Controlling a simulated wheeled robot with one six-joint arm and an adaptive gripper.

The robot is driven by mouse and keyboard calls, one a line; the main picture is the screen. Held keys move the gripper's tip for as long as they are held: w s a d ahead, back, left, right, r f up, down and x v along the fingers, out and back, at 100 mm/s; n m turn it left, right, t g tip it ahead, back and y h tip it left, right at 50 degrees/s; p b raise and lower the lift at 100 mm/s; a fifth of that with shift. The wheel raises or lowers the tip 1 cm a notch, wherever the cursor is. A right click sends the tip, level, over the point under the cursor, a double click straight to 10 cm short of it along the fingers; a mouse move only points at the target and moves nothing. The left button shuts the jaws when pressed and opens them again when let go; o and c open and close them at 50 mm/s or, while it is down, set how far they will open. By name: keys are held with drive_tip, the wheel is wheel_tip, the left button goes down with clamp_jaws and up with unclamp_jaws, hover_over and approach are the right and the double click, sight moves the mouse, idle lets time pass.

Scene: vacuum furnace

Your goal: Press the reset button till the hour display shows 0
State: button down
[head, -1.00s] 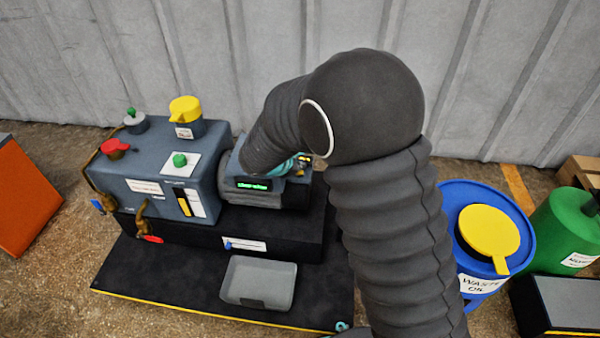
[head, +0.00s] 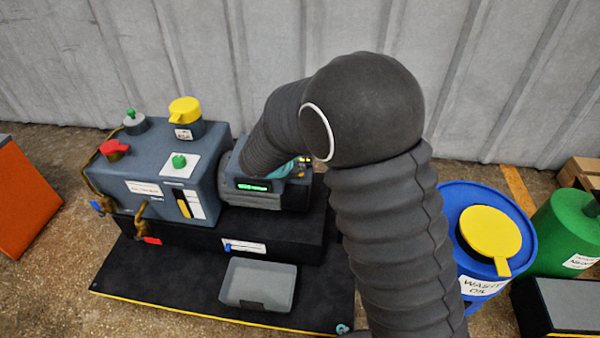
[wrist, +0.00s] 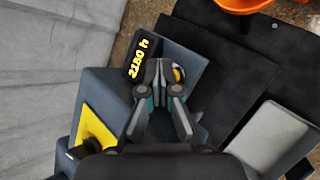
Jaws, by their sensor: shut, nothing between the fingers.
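The hour display (wrist: 143,58) is a black panel with yellow characters that look like "2180 h" in the wrist view. It sits on the motor housing at the right end of the grey pump unit (head: 150,165). A small round yellow part (wrist: 179,74), possibly the reset button, shows just right of my fingertips and is partly hidden by a finger. My gripper (wrist: 160,66) is shut and empty, with its tips over the panel between display and round part. I cannot tell whether they touch anything. In the head view my arm mostly hides the gripper.
A green-lit display (head: 254,186) is on the motor's front. The pump also has a red knob (head: 114,149), a green button (head: 179,161) and a yellow cap (head: 185,109). A grey tray (head: 258,284) lies in front. A blue waste oil drum (head: 452,220) stands at right.

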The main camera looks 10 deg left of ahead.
drive_tip(key=shift+f, duration=0.15)
idle(0.5)
drive_tip(key=shift+r+p, duration=0.35)
drive_tip(key=shift+r, duration=0.45)
drive_tip(key=shift+r+p, duration=1.7)
drive_tip(key=shift+r, duration=0.85)
